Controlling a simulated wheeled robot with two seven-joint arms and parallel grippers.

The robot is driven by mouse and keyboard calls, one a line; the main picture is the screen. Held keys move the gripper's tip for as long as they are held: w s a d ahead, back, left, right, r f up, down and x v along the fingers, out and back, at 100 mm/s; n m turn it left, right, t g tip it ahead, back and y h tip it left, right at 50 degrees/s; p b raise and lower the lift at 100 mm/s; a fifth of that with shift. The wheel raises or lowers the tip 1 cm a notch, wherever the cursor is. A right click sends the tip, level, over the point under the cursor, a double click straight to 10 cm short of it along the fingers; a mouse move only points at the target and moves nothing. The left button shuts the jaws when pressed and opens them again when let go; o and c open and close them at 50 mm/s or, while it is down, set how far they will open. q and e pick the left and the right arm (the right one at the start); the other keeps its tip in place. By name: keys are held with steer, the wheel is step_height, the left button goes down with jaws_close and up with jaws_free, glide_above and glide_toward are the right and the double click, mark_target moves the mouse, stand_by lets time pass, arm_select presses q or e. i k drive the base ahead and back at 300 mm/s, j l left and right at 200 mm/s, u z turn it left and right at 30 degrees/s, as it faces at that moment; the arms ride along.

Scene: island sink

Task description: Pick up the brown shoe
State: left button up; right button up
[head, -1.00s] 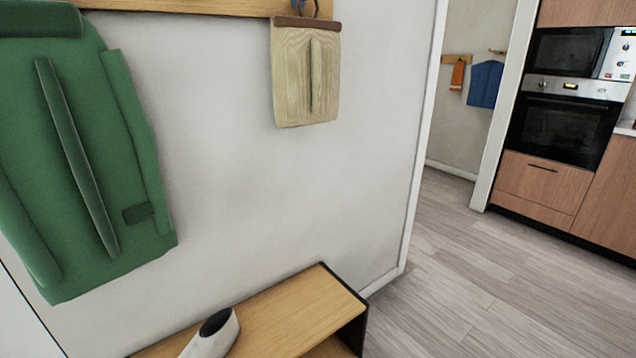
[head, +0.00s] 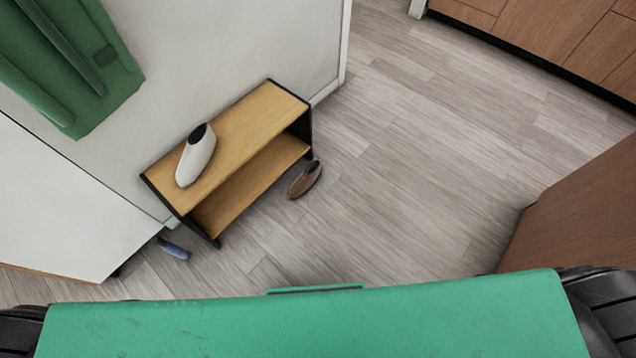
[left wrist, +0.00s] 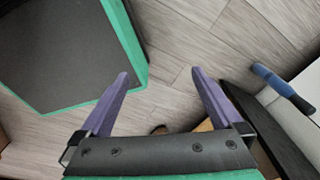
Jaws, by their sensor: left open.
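The brown shoe (head: 306,180) lies on the grey plank floor in the head view, beside the right end of the low wooden bench. In the left wrist view, a small brown patch (left wrist: 158,129) shows just above the palm between the fingers; it may be part of the shoe, mostly hidden by the gripper. My left gripper (left wrist: 160,75) has two purple fingers spread apart with only floor between their tips. It is open and empty, and it does not show in the head view. My right gripper is in neither current view.
The two-level wooden bench (head: 262,120) stands along the wall, with a white shoe (head: 196,155) on top. A green coat (head: 75,60) hangs at upper left. A brown cabinet (head: 580,215) bounds the right; the middle floor is clear.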

mark_target(309, 176)
steer(key=i, duration=0.15)
steer(key=i+j+z, duration=0.15)
steer(key=i+z, duration=0.25)
steer(key=i+j+z, duration=0.2)
steer(key=z, duration=0.15)
steer(key=i+j+z, duration=0.4)
steer(key=k+z, duration=0.1)
steer(key=z, duration=0.3)
